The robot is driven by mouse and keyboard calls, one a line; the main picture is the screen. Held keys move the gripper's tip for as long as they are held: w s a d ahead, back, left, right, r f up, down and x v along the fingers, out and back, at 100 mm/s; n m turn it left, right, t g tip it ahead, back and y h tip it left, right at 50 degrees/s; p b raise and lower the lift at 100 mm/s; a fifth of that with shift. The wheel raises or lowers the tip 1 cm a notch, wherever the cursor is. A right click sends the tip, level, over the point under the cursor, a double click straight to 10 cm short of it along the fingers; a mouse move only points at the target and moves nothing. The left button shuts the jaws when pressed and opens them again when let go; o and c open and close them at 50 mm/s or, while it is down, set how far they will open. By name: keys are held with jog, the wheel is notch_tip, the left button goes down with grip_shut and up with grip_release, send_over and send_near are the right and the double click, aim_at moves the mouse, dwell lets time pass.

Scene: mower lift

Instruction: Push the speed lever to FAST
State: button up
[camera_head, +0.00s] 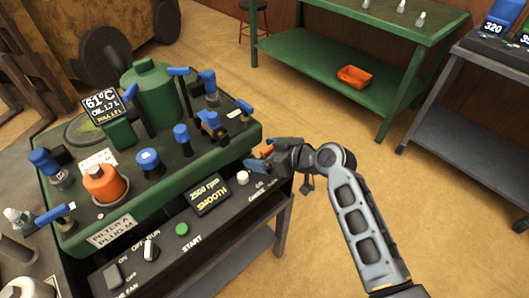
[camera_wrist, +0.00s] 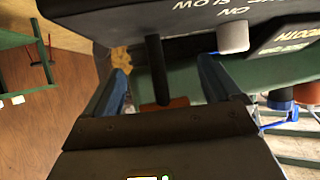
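The speed lever is a black rod (camera_wrist: 157,68) with an orange end (camera_wrist: 178,102), seen in the wrist view below the dark control panel. My gripper (camera_wrist: 167,80) is open, with one blue finger on each side of the rod and gaps between. In the head view my gripper (camera_head: 258,160) is at the right end of the mower engine's panel, and an orange bit (camera_head: 267,150) shows by its fingers. The rest of the lever is hidden there. The FAST mark cannot be made out. A display (camera_head: 210,194) reads 2500 rpm, SMOOTH.
The dark panel (camera_head: 165,270) has a white knob (camera_head: 242,177), a green START button (camera_head: 182,229) and a black-and-white switch (camera_head: 150,250). The green engine deck (camera_head: 215,150) carries several blue-capped parts.

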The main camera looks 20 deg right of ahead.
jog(key=v, duration=0.7)
jog(key=shift+s+d+r, duration=0.15)
jog(key=shift+s, duration=0.2)
